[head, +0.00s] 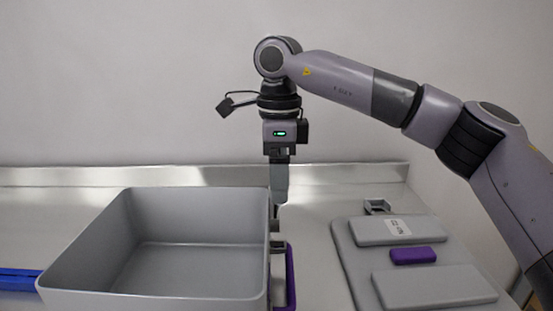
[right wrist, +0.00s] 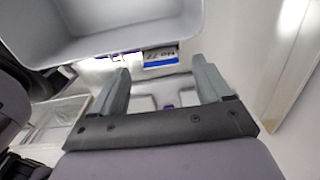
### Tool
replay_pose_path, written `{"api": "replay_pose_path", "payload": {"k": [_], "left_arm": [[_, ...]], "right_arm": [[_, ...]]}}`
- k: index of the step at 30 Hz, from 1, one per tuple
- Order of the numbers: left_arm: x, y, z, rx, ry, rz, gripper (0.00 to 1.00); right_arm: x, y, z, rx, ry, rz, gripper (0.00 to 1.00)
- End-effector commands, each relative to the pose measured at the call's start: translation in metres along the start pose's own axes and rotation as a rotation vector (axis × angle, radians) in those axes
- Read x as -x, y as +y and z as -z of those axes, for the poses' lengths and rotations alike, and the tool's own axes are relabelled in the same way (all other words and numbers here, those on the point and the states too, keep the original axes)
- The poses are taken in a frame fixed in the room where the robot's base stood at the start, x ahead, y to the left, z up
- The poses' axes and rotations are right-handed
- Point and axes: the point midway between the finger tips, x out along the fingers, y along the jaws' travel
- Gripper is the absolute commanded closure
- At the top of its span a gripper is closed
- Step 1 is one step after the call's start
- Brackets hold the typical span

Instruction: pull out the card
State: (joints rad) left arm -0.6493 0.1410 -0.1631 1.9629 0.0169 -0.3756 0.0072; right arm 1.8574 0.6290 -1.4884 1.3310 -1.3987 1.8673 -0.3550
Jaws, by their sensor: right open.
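A card (right wrist: 160,58), white with a blue band and dark print, shows in the right wrist view at the outer side of the grey bin (right wrist: 110,42). My right gripper (right wrist: 160,80) is open, with its two fingers apart and the card beyond the gap between them. Nothing is held. In the head view the right gripper (head: 279,198) points down just beside the right wall of the bin (head: 262,250). I cannot make out the card in the head view. My left gripper is not in view.
A purple-edged holder (head: 290,278) stands right of the bin. Further right a grey board (head: 350,262) carries a labelled grey block (head: 370,232), a purple block (head: 413,256) and another grey block (head: 435,287). A blue strip (head: 18,279) lies at left. A raised metal edge runs along the back.

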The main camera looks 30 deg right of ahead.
Motion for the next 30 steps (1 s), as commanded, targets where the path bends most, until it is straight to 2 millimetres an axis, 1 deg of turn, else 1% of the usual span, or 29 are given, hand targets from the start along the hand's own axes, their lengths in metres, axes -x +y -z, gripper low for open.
{"api": "replay_pose_path", "payload": {"k": [1, 3, 7, 12, 18, 19, 20, 21, 23, 24, 26, 27, 30], "left_arm": [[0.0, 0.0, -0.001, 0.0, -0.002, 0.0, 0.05], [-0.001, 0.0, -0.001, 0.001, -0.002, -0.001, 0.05], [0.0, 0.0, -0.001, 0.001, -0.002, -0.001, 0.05], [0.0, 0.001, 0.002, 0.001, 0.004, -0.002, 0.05], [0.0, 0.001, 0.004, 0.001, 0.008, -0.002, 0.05], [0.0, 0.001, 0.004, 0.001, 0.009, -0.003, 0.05], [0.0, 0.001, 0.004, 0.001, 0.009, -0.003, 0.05], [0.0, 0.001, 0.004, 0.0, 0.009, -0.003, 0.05], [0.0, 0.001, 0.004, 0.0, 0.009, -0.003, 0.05], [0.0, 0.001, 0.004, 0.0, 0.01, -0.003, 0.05], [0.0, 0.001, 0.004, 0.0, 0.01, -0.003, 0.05], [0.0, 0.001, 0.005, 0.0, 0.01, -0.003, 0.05], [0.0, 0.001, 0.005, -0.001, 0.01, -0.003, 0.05]], "right_arm": [[-0.009, 0.0, 0.001, 0.0, 0.003, -0.002, 0.22], [-0.019, 0.0, 0.001, 0.0, 0.003, -0.002, 0.22], [-0.032, 0.0, 0.001, -0.002, 0.002, 0.0, 0.22], [-0.039, 0.0, 0.0, -0.001, 0.0, 0.0, 0.22], [-0.039, 0.0, 0.0, -0.001, 0.0, 0.0, 0.22], [-0.039, 0.0, 0.0, -0.001, 0.0, 0.0, 0.26], [-0.039, 0.0, 0.0, -0.001, 0.0, 0.0, 0.35], [-0.039, 0.0, 0.0, -0.001, 0.0, 0.0, 0.48], [-0.039, 0.0, 0.0, -0.001, 0.0, 0.0, 0.68], [-0.039, 0.0, 0.0, -0.001, 0.0, 0.0, 0.81], [-0.039, 0.0, 0.0, -0.001, 0.0, 0.0, 0.81], [-0.039, 0.0, 0.0, -0.001, 0.0, 0.0, 0.63], [-0.039, 0.0, 0.0, 0.0, 0.0, 0.0, 0.93]]}}
